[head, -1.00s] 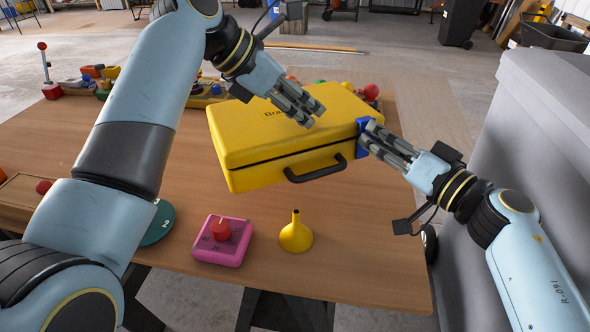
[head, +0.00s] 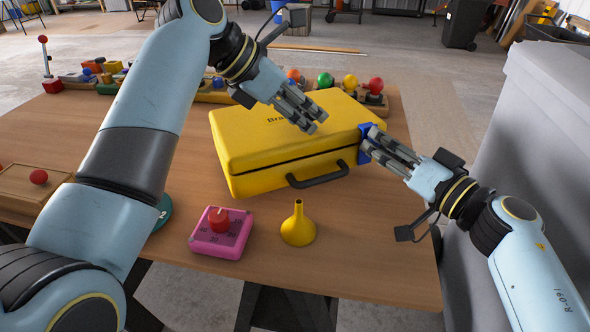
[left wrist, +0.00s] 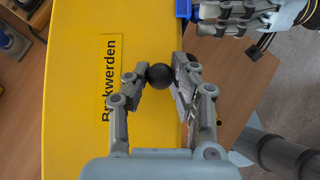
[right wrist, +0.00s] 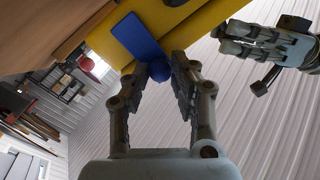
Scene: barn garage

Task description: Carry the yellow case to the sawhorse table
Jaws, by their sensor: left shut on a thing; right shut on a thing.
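The yellow case (head: 250,140) lies flat, lid up, over the wooden sawhorse table (head: 375,235), its black handle facing me. I cannot tell whether its underside touches the top. My left gripper (head: 315,121) reaches over the lid; in the left wrist view its fingers are shut on a black ball knob (left wrist: 158,76) at the case's edge. My right gripper (head: 368,147) is at the case's right side, shut on a blue ball knob (right wrist: 160,69) on a blue plate (right wrist: 138,37) fixed to the case. The left knob is hidden in the head view.
A pink timer (head: 218,243) and a yellow funnel (head: 298,228) stand in front of the case. Coloured balls on wooden stands (head: 350,83) and toy blocks line the far edge. A red ball (head: 38,177) is at left. A large grey block (head: 535,140) stands beyond the right edge.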

